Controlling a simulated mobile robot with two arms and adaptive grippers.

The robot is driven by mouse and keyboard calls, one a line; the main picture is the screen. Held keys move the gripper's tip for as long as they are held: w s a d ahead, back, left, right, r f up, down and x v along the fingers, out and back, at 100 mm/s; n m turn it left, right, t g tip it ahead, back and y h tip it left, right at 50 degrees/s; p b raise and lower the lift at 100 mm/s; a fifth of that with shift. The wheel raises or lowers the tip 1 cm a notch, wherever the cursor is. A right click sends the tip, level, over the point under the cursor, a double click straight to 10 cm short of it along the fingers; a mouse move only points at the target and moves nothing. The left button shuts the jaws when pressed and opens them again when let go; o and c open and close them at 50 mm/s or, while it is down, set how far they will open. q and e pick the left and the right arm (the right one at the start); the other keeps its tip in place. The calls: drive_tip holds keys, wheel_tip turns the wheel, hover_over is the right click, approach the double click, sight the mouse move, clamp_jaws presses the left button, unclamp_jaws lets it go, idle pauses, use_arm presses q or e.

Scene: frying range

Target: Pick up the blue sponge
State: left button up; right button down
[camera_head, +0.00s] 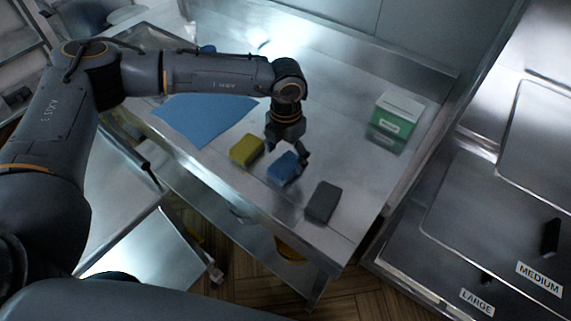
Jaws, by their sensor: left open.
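The blue sponge (283,170) lies on the steel counter (340,150), between a yellow sponge (246,150) on its left and a dark grey sponge (323,202) on its right. My left gripper (296,158) points down right over the blue sponge, its fingers at the sponge's far and right side. It is open; the frame is too small to tell whether a finger touches the sponge. The gripper hides part of the sponge's far edge. My right gripper is not in view.
A blue cloth (205,118) lies flat on the counter at left. A green and white box (396,115) stands at the back right. The yellow and grey sponges are close to the blue one. Steel equipment with labels stands beyond the counter's right edge.

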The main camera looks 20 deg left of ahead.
sight(285, 164)
use_arm(q)
wheel_tip(285, 164, down, 3)
drive_tip(key=shift+f+p, duration=0.15)
drive_tip(key=shift+p, duration=0.45)
drive_tip(key=shift+f, duration=0.25)
drive_tip(key=c, duration=1)
drive_tip(key=shift+c, duration=0.2)
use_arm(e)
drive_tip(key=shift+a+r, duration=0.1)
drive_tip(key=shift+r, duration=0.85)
use_arm(q)
drive_tip(key=shift+r, duration=0.1)
